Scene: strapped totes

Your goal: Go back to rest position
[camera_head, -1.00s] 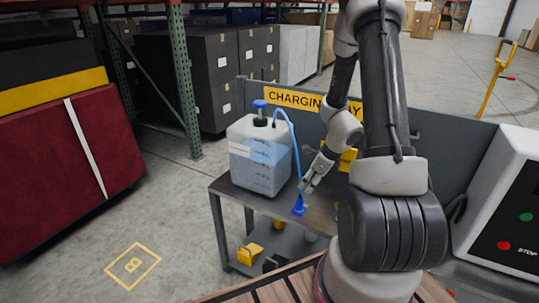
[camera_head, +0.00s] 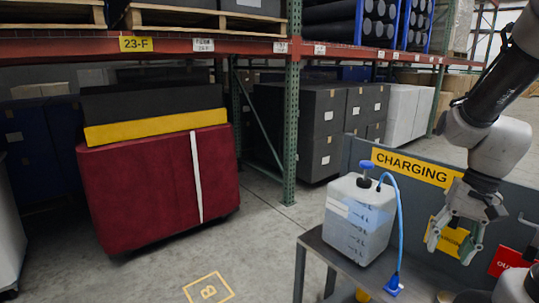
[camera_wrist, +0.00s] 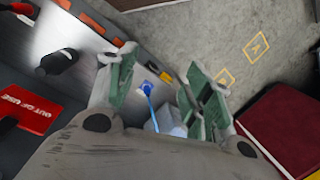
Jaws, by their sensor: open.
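My gripper (camera_head: 450,250) is open and empty, pointing down in front of the charging-bay panel (camera_head: 410,168). It is above and to the right of the blue nozzle (camera_head: 393,286), apart from it. The nozzle stands on the grey bench top, joined by a blue hose to a translucent jug of blue liquid (camera_head: 356,225) with a blue cap. In the wrist view the open fingers (camera_wrist: 162,75) show with the nozzle (camera_wrist: 142,88) between them in the picture, well below. Part of the jug (camera_wrist: 171,119) shows there too.
A red out-of-use sign (camera_head: 510,261) is at the right; it also shows in the wrist view (camera_wrist: 27,111). A maroon strapped load (camera_head: 150,190) stands at the left. Racking with dark boxes (camera_head: 320,125) fills the back. Floor between load and bench is clear.

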